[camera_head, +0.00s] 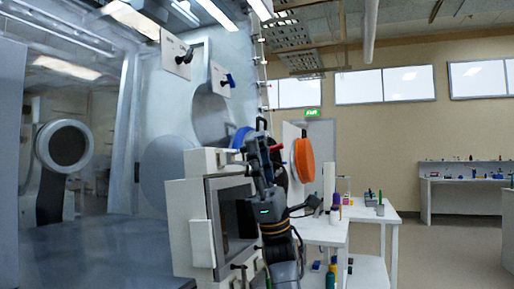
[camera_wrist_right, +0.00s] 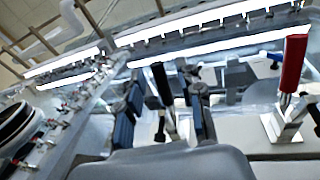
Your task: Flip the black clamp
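The black clamp (camera_wrist_right: 161,84) shows in the right wrist view as an upright black handle between the two fingers of my right gripper (camera_wrist_right: 166,100). The fingers are apart, with a visible gap on each side of the handle. In the head view my right gripper (camera_head: 262,160) is raised in front of the white box-shaped chamber, and a dark handle tip (camera_head: 260,124) shows just above it. The clamp's base is mostly hidden. My left gripper is not in view.
A red-handled clamp (camera_wrist_right: 292,66) stands to the right in the wrist view. The white chamber (camera_head: 200,215) adjoins the glovebox wall. An orange disc (camera_head: 304,160) is right of my gripper. A white table (camera_head: 380,212) with small items stands behind.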

